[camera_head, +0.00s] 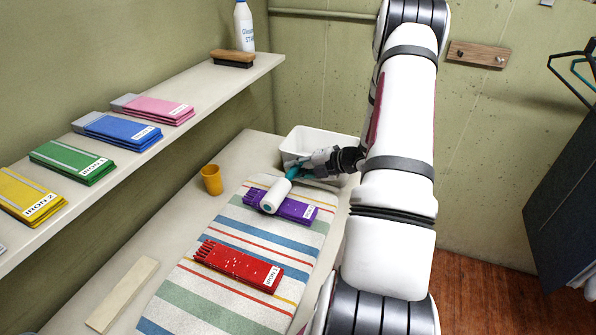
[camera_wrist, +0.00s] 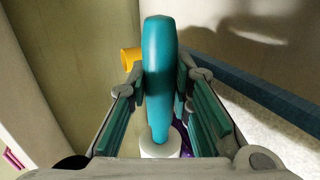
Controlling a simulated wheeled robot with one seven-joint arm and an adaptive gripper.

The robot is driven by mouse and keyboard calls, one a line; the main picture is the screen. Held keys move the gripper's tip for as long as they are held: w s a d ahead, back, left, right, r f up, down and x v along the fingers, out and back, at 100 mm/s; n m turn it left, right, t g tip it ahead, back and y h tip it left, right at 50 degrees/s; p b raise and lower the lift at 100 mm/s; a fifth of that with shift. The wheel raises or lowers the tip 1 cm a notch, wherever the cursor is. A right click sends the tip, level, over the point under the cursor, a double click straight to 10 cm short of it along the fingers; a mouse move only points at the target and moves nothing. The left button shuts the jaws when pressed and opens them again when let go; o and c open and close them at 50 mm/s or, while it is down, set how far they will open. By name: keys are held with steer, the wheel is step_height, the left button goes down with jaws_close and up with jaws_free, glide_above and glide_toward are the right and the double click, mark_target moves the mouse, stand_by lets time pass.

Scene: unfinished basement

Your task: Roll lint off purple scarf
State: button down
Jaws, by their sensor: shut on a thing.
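The purple scarf (camera_head: 291,208) lies folded on the striped cloth, with light specks on it and a white label at its right end. A lint roller (camera_head: 275,196) with a white roll and teal handle rests on or just above the scarf's left part; I cannot tell if they touch. My gripper (camera_head: 310,170) is shut on the roller's teal handle, behind the scarf. In the wrist view, the handle (camera_wrist: 158,80) stands between my gripper's fingers (camera_wrist: 160,100). The white roll (camera_wrist: 160,148) shows below it, with a sliver of purple scarf (camera_wrist: 186,140) beside it.
A red scarf (camera_head: 240,264) with specks lies nearer on the striped cloth (camera_head: 215,295). A yellow cup (camera_head: 212,180) stands left, a white bin (camera_head: 310,140) behind. A wooden strip (camera_head: 122,294) lies front left. The shelf above holds folded scarves, a brush (camera_head: 233,58) and a bottle (camera_head: 244,28).

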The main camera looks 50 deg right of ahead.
steer(key=shift+w+a+b, duration=0.35)
steer(key=shift+w, duration=0.8)
steer(key=shift+w+a+b, duration=0.4)
steer(key=shift+w, duration=0.7)
steer(key=shift+w+a+b, duration=0.35)
steer(key=shift+w, duration=0.8)
step_height(320, 180, up, 8)
steer(key=p, duration=0.4)
steer(key=w+a+n+g+y, duration=0.1)
steer(key=w+a+n+y, duration=0.1)
steer(key=a, duration=2.9)
steer(key=shift+w+a, duration=0.25)
steer(key=shift+w, duration=0.3)
steer(key=shift+d, duration=0.1)
